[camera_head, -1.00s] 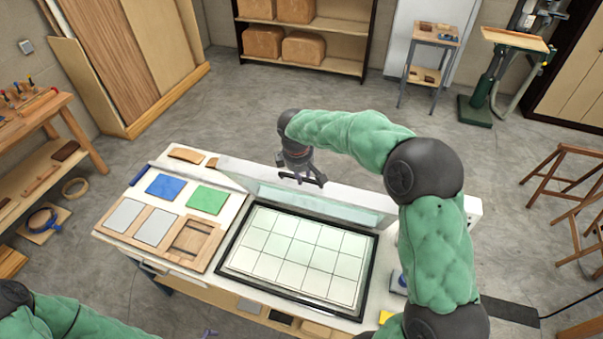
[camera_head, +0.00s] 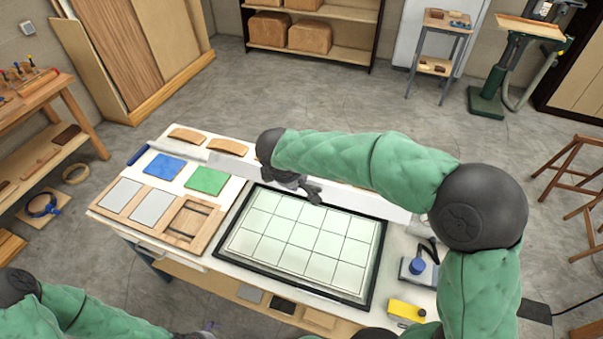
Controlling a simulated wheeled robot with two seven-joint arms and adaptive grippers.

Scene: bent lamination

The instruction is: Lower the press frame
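The press bed (camera_head: 303,238) is a pale gridded panel inside a black rim on the white bench. The press frame (camera_head: 233,168) shows as a white bar along the back edge of the bed, largely hidden behind my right arm. My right gripper (camera_head: 312,193) is small and dark, at the bed's back edge beside the bar. Its fingers point to the right and down. I cannot tell whether they are open or shut, or touch the frame.
Left of the bed lie a blue sheet (camera_head: 165,166), a green sheet (camera_head: 206,180), grey squares and a wooden mould (camera_head: 190,222). Curved wooden pieces (camera_head: 227,147) lie at the back. A blue-knobbed device (camera_head: 416,267) and yellow box (camera_head: 406,311) stand at right.

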